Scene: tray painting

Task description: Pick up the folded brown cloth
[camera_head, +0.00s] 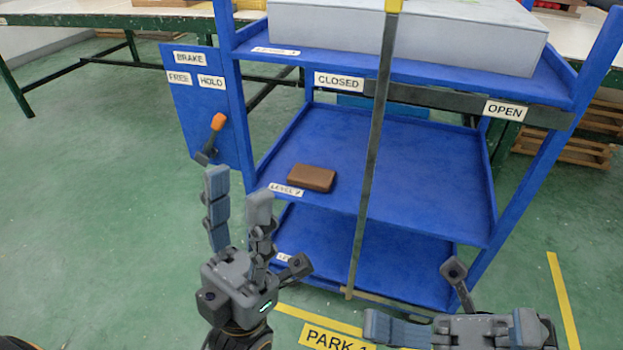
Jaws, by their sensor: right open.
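The folded brown cloth (311,178) lies flat on the middle blue shelf (400,165) of the cart, near its front left edge, just behind a level label. My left gripper (239,195) is in front of the cart, its fingers pointing up, apart and empty. It is below and left of the cloth in the picture, and not touching it. My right gripper (458,318) is at the bottom right edge of the picture, open and empty, partly cut off. It is well away from the cloth.
A dark upright bar (370,165) crosses the cart's front, right of the cloth. A grey box (460,40) fills the top shelf. A brake panel (200,125) with an orange-tipped lever (217,124) is at the left. The rest of the middle shelf is bare.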

